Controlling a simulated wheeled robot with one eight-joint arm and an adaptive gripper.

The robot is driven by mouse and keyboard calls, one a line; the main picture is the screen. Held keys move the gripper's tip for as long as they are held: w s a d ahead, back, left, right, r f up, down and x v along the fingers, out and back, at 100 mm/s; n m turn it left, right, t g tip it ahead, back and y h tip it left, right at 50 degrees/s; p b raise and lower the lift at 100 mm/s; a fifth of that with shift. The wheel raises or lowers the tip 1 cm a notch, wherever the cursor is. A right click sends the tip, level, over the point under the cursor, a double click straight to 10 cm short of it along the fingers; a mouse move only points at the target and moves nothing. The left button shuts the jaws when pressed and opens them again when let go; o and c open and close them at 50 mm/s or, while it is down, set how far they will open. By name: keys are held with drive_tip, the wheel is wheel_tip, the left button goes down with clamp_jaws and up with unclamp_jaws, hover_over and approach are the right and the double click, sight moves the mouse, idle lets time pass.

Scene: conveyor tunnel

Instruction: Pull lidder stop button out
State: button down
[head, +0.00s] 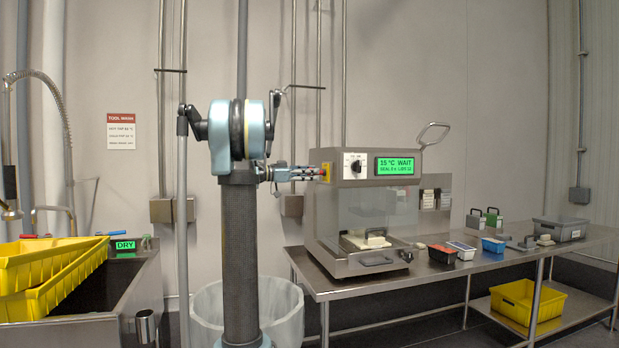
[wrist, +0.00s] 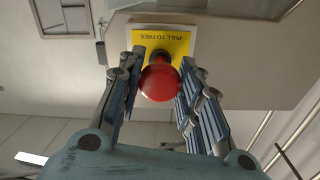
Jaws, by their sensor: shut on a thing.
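The lidder (head: 322,225) is a steel machine on the bench, with a dial and a green display reading "15 °C WAIT". On its left side is a yellow plate (wrist: 178,42) marked "PULL TO FREE". The red round stop button (wrist: 160,82) stands out from this plate on a dark stem. My gripper (wrist: 160,84) is shut on the button, one finger on each side of its head. In the head view my gripper (head: 318,173) reaches the lidder's left side from the left, and the fingers mostly hide the button.
The steel bench (head: 440,272) carries small tubs and a grey bin (head: 560,230) to the right of the lidder. A yellow crate (head: 527,302) sits on the lower shelf. At left is a sink with yellow crates (head: 50,270). A pale round bin (head: 285,305) stands behind my arm.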

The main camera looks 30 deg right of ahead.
drive_tip(key=shift+w+a, duration=0.1)
drive_tip(key=shift+w, duration=0.05)
drive_tip(key=c, duration=1.1)
unclamp_jaws()
drive_tip(key=shift+a, duration=0.15)
drive_tip(key=v, duration=1.2)
drive_tip(key=shift+f, duration=0.1)
